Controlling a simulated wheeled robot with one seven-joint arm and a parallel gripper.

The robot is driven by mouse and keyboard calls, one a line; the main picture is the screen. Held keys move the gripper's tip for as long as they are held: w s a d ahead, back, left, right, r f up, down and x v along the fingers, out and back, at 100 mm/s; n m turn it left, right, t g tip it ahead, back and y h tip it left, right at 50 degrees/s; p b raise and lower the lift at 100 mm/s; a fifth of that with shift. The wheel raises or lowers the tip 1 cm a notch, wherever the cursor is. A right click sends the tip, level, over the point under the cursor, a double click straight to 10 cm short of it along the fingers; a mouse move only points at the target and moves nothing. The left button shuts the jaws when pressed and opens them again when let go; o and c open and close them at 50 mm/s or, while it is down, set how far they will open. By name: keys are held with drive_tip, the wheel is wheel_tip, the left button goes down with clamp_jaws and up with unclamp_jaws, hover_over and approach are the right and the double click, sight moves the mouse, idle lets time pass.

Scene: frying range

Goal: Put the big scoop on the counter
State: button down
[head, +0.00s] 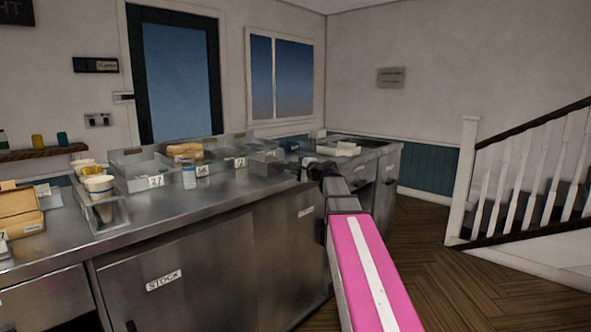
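The counter (197,211) is a long stainless steel unit running from the left front to the back right. My pink arm reaches forward from the lower right. My gripper (314,168) is small and dark at the arm's far end, by the counter's front edge near the right-hand section. Its fingers are too small and too hidden by the arm to tell whether they are open or hold anything. I cannot make out the big scoop in this view.
Paper cups (98,187) stand in a metal tray at the left, beside a cardboard box (20,213). A clear container (189,177) and a brown item (185,149) stand farther back. Stairs (520,185) rise at the right.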

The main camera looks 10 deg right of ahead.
drive_tip(key=c, duration=0.9)
unclamp_jaws()
drive_tip(key=shift+r, duration=0.1)
drive_tip(key=v, duration=1.2)
drive_tip(key=s+a+f+n+g+h, duration=0.1)
drive_tip(key=s+a+f+n+g, duration=0.15)
drive_tip(key=f, duration=0.65)
drive_tip(key=s+a+f+n+g+h, duration=0.1)
drive_tip(key=s+a+f+n+g, duration=0.15)
drive_tip(key=f, duration=0.65)
drive_tip(key=s+a+f+n+g+h, duration=0.1)
drive_tip(key=s+a+f+n+g, duration=0.15)
drive_tip(key=f, duration=0.65)
drive_tip(key=s+f+n+g+h, duration=0.2)
drive_tip(key=s+f, duration=0.2)
drive_tip(key=f, duration=0.2)
drive_tip(key=s+f+n+g+h, duration=0.2)
drive_tip(key=s+f, duration=0.3)
drive_tip(key=f, duration=0.1)
drive_tip(key=s+a+f+n+g+h, duration=0.1)
drive_tip(key=s+f+n+g+h, duration=0.1)
drive_tip(key=s+f, duration=0.3)
drive_tip(key=shift+a+f+g, duration=0.15)
drive_tip(key=shift+f+g, duration=0.1)
drive_tip(key=shift+f, duration=0.2)
